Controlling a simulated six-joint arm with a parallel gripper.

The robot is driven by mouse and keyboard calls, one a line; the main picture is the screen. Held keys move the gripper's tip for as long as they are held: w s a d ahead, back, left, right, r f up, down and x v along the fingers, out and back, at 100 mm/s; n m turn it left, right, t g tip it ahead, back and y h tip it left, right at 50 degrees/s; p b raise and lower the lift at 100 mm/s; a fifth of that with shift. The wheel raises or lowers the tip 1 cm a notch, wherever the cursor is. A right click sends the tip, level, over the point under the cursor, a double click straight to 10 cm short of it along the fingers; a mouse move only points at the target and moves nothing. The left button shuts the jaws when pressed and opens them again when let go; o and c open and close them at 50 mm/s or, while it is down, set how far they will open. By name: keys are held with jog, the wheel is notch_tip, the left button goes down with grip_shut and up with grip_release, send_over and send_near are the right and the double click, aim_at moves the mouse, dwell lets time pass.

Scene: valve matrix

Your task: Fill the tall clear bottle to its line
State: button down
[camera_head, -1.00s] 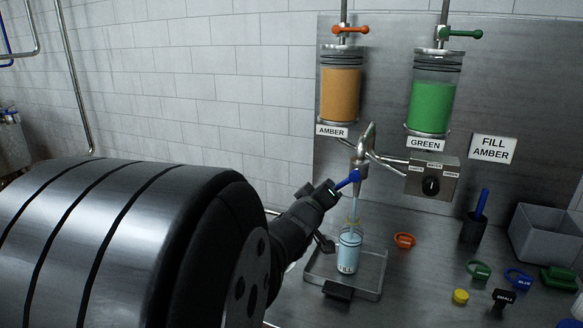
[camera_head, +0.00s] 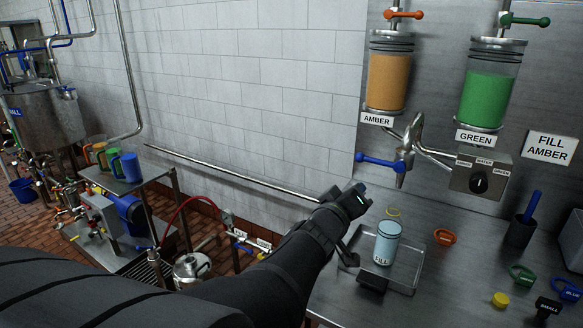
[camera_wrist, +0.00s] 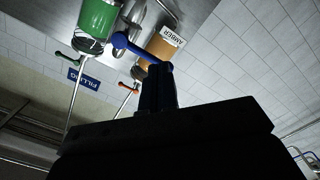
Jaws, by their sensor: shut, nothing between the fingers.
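The tall clear bottle (camera_head: 386,247) stands upright on a drip tray (camera_head: 408,272), with pale blue liquid in its lower part and "FILL" on its front. A thin yellow ring (camera_head: 393,213) shows above the liquid; I cannot tell whether it is the line. The tap spout (camera_head: 401,176) is above the bottle, and no stream is visible. Its blue handle (camera_head: 380,161) points left; it also shows in the wrist view (camera_wrist: 132,45). My gripper (camera_head: 360,195) is shut and empty, below and left of the handle, apart from it. The selector knob (camera_head: 478,183) has its white mark roughly upright.
Amber (camera_head: 387,80) and green (camera_head: 489,94) tanks hang above. A sign (camera_head: 550,147) reads "FILL AMBER". A cart (camera_head: 125,190) with mugs stands left.

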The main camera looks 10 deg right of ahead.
jog(key=shift+v, duration=1.95)
jog(key=s+a+f+m+g+y, duration=0.1)
jog(key=s+a+f+y, duration=0.2)
jog(key=a+f+y, duration=0.3)
jog(key=s+a+f+g+y, duration=0.1)
jog(key=s+a+f+y, duration=0.25)
jog(key=a+f, duration=0.3)
jog(key=s+a+f+m+g, duration=0.2)
jog(key=s+f, duration=0.1)
jog(key=s, duration=0.2)
jog(key=s+a+f+m+g+y, duration=0.1)
jog(key=s+a+f+m+g, duration=0.1)
jog(key=s, duration=0.4)
jog(key=shift+s+a+f+g, duration=0.25)
jog(key=shift+a+f+g, duration=0.15)
jog(key=shift+f+g, duration=0.2)
